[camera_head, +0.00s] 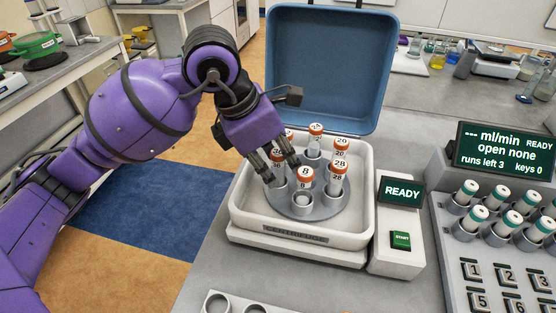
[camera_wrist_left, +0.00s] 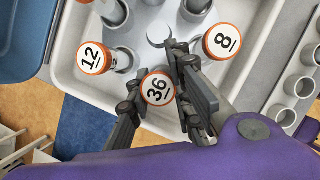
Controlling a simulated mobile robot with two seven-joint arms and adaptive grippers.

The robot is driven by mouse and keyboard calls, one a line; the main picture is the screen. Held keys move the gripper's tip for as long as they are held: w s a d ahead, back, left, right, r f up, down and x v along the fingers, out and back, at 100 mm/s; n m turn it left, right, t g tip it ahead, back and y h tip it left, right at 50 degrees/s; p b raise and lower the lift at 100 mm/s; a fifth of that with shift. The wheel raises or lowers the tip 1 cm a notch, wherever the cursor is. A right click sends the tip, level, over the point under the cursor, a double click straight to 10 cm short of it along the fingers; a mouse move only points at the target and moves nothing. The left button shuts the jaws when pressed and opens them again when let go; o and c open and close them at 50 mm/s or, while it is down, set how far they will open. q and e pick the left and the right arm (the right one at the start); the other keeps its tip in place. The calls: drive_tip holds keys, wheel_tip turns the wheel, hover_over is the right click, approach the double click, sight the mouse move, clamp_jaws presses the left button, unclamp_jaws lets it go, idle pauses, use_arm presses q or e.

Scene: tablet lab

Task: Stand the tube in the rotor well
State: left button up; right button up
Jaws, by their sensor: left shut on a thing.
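A tube with an orange-rimmed cap marked 36 (camera_wrist_left: 157,88) is between the fingers of my left gripper (camera_wrist_left: 155,100), which is shut on it. In the head view my left gripper (camera_head: 277,168) reaches down over the left side of the rotor (camera_head: 303,211) inside the open centrifuge (camera_head: 250,212). The tube's lower part is hidden, so I cannot tell how deep it sits in a well. Tube 8 (camera_head: 304,175) stands in the front well and tube 28 (camera_head: 338,172) at the right. Tube 12 (camera_wrist_left: 94,58) stands beside tube 36 in the wrist view.
The blue lid (camera_head: 330,65) stands open behind the rotor. A READY panel (camera_head: 402,192) with a green START button (camera_head: 401,240) is at the right. A rack of green-capped tubes (camera_head: 470,192) and numbered keys (camera_head: 470,269) stand farther right. White holders (camera_head: 217,304) lie in front.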

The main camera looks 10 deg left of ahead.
use_arm(q)
drive_tip(key=shift+f, duration=0.2)
drive_tip(key=o, duration=1.1)
drive_tip(key=shift+c, duration=0.2)
drive_tip(key=v, duration=1.2)
